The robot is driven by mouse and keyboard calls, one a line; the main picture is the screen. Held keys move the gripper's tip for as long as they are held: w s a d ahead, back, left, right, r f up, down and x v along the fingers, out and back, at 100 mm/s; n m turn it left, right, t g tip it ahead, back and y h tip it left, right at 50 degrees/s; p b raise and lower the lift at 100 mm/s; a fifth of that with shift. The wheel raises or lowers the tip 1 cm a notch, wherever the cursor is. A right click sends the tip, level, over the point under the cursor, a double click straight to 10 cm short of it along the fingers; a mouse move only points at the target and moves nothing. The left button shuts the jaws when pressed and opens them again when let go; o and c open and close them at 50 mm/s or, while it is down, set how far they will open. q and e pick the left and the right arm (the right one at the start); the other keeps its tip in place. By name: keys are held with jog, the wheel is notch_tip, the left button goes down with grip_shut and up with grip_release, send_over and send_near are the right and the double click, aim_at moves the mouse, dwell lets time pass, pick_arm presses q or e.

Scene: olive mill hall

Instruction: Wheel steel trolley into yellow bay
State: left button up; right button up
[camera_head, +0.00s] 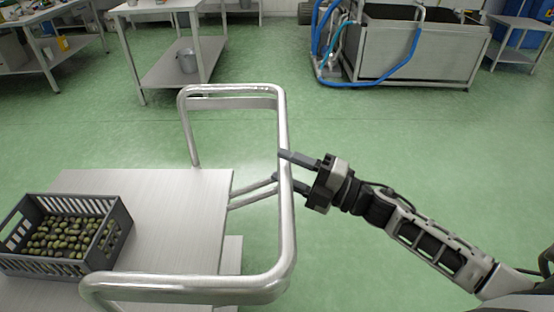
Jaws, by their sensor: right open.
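The steel trolley (172,212) stands at the lower left, with a flat brushed deck and a tubular push handle (287,232) on its right side. A dark grey slatted crate (122,222) of olives (62,238) sits on the deck's left part. My right gripper (281,167) is open at the handle's long bar, its arm coming in from the right. Its fingertips overlap the bar in the picture; I cannot tell whether they touch it or straddle it. My left gripper is out of view. No yellow bay shows.
Green floor (400,150) is clear beyond and right of the trolley. Further back are a steel table (168,62) with a bucket (187,61) on its lower shelf, a left workbench (25,64), a steel tank (420,55) with blue hoses (384,83), and a right-hand table (520,57).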

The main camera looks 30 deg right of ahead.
jog(key=shift+x, duration=1.3)
grip_shut()
